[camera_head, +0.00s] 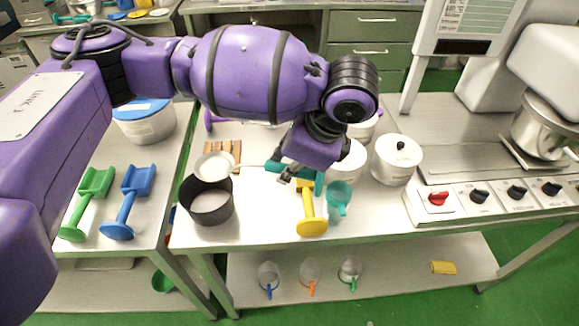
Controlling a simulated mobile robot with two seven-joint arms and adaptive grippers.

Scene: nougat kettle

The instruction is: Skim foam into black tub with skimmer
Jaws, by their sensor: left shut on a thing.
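The skimmer has a round white disc (213,167), a thin shaft and a teal handle (312,177). My left gripper (286,173) is shut on the handle. The disc is at the back rim of the black tub (208,214), partly over its opening in this view; I cannot tell whether they touch. The tub stands upright at the left front of the middle table and looks pale inside. I cannot tell whether foam lies on the disc. A steel kettle (542,130) stands at the far right under a white machine. My right gripper is not in view.
A yellow scoop (309,212) and a teal scoop (339,194) lie right of the tub. White lidded pots (396,160) stand behind them. Green (86,203) and blue (131,201) scoops lie on the left table. A control panel (490,199) with knobs is at right.

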